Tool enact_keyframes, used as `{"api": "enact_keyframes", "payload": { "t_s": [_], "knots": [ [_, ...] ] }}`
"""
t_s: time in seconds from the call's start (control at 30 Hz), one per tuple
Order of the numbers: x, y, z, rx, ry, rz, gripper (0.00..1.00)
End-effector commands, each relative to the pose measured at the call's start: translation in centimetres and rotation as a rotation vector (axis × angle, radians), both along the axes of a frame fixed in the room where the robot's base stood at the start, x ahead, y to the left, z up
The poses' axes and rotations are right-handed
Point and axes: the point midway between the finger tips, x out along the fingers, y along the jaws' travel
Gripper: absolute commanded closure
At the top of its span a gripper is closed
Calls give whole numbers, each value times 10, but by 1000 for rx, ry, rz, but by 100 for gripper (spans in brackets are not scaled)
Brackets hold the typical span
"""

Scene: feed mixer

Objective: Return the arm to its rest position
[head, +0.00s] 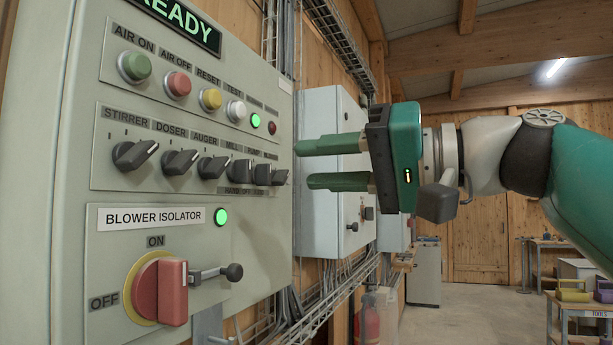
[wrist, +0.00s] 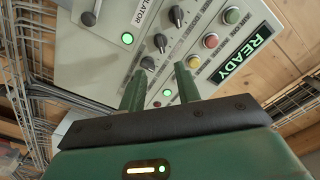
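My green arm (head: 582,195) reaches in from the right in the head view. My gripper (head: 304,165) points left at the control panel (head: 60,190), near the right-hand selector knobs. Its two green fingers are apart with nothing between them. In the wrist view my gripper (wrist: 158,82) also shows an empty gap, with the panel (wrist: 105,57) behind it. Whether the fingertips touch the panel is hard to tell, but no knob is held.
The panel has a lit READY display (head: 182,20), push buttons, selector knobs (head: 135,154) and a red blower isolator handle (head: 160,290) with a lit green lamp (head: 221,216). A grey cabinet (head: 325,220) stands behind my fingers. Open floor (head: 470,305) lies right.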

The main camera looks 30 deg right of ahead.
Motion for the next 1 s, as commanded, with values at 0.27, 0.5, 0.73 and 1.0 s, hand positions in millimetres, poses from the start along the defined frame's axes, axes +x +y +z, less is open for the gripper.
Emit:
{"api": "enact_keyframes", "payload": {
  "t_s": [0.27, 0.5, 0.73, 1.0],
  "knots": [
    [3, 2, -6, -7, 13, -3, 67],
    [37, 36, -108, -147, 201, -43, 67],
    [52, 74, -263, -418, 435, -92, 67],
    [23, 86, -440, -798, 655, -118, 67]
  ]
}}
